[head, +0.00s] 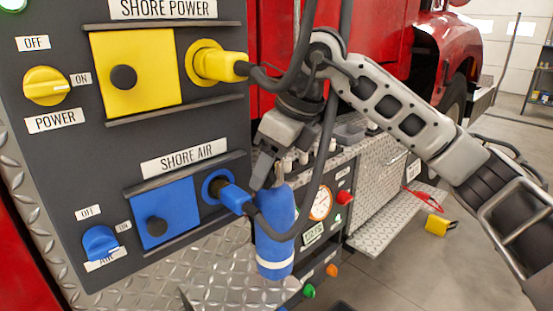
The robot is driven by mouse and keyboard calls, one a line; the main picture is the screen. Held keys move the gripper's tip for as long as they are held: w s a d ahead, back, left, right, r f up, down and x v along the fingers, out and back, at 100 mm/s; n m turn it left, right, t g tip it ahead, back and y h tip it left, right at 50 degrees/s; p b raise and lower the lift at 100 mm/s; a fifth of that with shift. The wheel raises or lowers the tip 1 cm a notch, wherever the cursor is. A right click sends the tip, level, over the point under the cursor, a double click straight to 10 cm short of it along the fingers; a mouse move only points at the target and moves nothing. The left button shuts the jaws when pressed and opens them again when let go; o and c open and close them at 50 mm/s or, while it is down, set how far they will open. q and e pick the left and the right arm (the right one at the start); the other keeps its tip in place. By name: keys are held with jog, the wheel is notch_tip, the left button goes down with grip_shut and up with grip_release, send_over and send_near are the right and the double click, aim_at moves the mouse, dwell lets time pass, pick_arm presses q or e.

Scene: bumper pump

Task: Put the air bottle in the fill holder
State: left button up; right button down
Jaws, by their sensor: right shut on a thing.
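The blue air bottle (274,255) with a white band hangs upright in front of the lower panel, right of the blue shore air plug (234,197). My right gripper (268,180) comes down from above and is shut on the top of the air bottle. The bottle's lower end is free of any holder that I can make out. The fill holder cannot be made out clearly; a panel with a round gauge (320,203) is partly hidden behind the bottle and a cable. My left gripper is not in view.
The dark control panel (60,130) with yellow and blue covers stands at left. A yellow plug (222,66) and dark cables hang close to my right arm. A diamond-plate step (390,222) and open floor lie at right, with a yellow object (438,225) on the floor.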

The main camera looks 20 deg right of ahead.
aim_at(275, 173)
jog(key=shift+f, duration=1.4)
jog(key=c, duration=0.5)
grip_release()
jog(key=shift+f, duration=0.1)
